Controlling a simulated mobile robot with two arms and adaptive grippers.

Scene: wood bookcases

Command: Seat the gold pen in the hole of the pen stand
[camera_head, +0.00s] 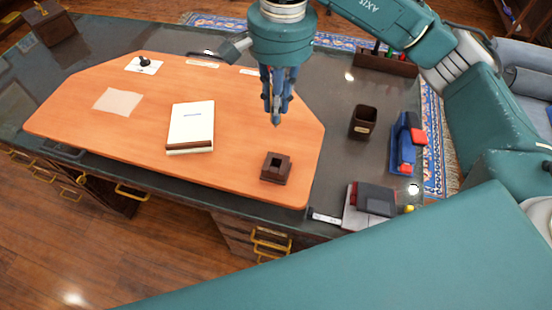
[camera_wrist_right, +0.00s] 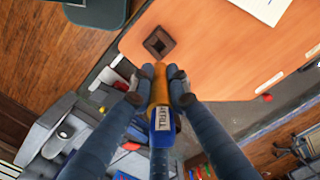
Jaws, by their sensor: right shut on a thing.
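The pen stand (camera_head: 275,178) is a small dark wood block with a square opening in its top, near the front right of the orange desk mat. In the right wrist view the stand (camera_wrist_right: 171,41) lies just beyond the pen's far end. My right gripper (camera_head: 276,112) points down above the mat, behind the stand and apart from it. It is shut on the gold pen (camera_wrist_right: 159,84), whose far end sticks out past the fingertips. In the head view the pen is mostly hidden by the fingers. My left gripper is in neither view.
A white-topped box (camera_head: 190,122) lies on the orange mat (camera_head: 235,120), left of the stand. A dark pen cup (camera_head: 363,123), a blue and red item (camera_head: 404,145) and a dark red and grey item (camera_head: 372,200) are on the right. The mat around the stand is clear.

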